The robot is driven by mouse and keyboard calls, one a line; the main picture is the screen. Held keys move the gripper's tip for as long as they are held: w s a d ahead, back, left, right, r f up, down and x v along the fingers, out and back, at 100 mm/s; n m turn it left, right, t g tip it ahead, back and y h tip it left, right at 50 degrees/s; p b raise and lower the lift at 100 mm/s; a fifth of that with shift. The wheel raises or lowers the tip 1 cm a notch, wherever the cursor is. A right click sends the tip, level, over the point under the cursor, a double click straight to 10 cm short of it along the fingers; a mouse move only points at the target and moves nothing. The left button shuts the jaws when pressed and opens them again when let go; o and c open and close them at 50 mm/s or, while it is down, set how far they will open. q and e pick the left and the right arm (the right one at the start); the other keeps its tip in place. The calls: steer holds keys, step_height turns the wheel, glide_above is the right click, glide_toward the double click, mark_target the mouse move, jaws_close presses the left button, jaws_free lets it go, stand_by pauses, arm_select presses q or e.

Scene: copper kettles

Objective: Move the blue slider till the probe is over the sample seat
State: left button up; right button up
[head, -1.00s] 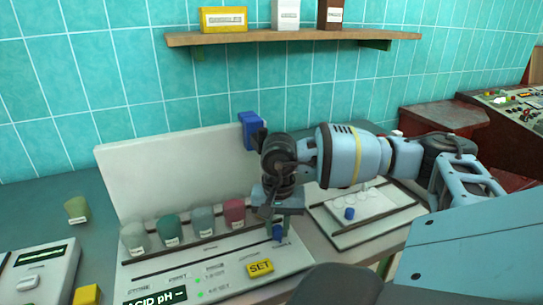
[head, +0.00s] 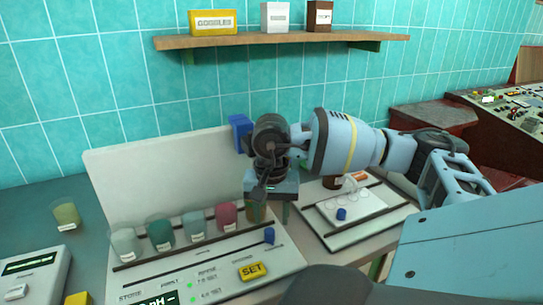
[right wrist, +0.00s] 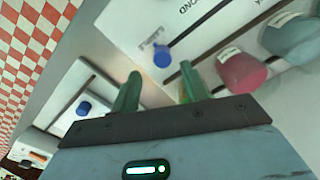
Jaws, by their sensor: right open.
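A blue block (head: 239,133) sits at the top edge of the upright white panel (head: 150,175), just left of my right arm. A small blue knob (head: 269,236) stands on the control panel (head: 215,270); it shows in the right wrist view (right wrist: 162,57) ahead of the fingers. I cannot tell surely which blue part is the slider. I cannot make out the probe or the sample seat. My right gripper (head: 271,204) is open, above and behind the knob. In the right wrist view its fingers (right wrist: 160,88) are apart with nothing between them. My left gripper is not in view.
Several labelled beakers, one of them pink (head: 227,216), stand along the panel. A yellow SET button (head: 253,271) is in front. A white tray (head: 375,228) with another blue knob (head: 341,214) lies right. A shelf (head: 290,40) with boxes hangs above.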

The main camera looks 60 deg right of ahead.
steer(key=shift+r, duration=1.7)
